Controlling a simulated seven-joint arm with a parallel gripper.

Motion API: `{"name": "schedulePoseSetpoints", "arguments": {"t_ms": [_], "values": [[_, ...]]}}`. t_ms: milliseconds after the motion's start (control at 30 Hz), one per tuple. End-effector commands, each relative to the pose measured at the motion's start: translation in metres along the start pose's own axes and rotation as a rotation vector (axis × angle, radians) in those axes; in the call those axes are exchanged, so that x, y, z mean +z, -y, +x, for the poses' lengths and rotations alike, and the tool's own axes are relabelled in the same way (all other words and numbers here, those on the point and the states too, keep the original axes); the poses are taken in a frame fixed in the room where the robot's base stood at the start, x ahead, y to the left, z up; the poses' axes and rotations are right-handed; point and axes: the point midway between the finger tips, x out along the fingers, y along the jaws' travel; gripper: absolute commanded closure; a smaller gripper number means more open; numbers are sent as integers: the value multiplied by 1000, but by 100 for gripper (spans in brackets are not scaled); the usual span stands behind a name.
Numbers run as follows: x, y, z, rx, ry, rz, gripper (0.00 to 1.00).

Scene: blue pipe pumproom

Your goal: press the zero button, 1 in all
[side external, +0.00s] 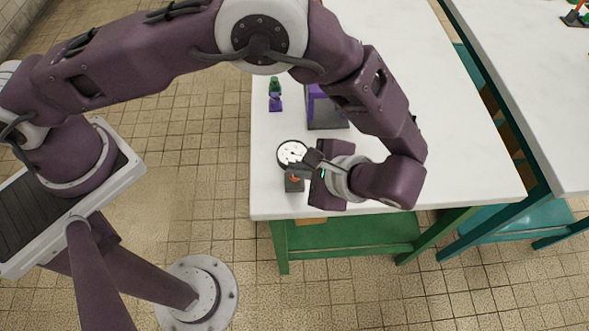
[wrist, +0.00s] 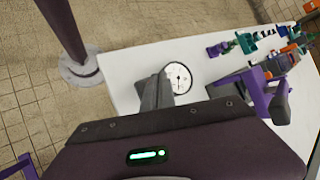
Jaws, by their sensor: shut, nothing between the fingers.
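A round gauge (side external: 291,153) with a white dial and dark rim lies on the white table near its front left corner. It also shows in the wrist view (wrist: 179,78), just beyond my fingers. A small dark block (side external: 294,185) with an orange part on top sits in front of the gauge; I cannot tell whether that part is the zero button. No label can be read. My gripper (side external: 302,172) is shut and empty, its fingertips over or beside the dark block. In the wrist view the shut fingers (wrist: 155,92) hide the block.
A grey and purple fixture (side external: 325,109) stands farther back on the white table (side external: 470,165), with small green (side external: 275,84) and purple (side external: 275,102) pieces to its left. A second white table stands at the right. The front right of the table is clear.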

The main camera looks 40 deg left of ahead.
Motion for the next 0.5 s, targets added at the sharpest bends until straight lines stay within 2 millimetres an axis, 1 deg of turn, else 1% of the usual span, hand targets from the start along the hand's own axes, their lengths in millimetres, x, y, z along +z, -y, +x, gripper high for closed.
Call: {"name": "schedulePoseSetpoints", "arguments": {"t_ms": [500], "values": [[-4,-4,5,0,-1,0,100]]}}
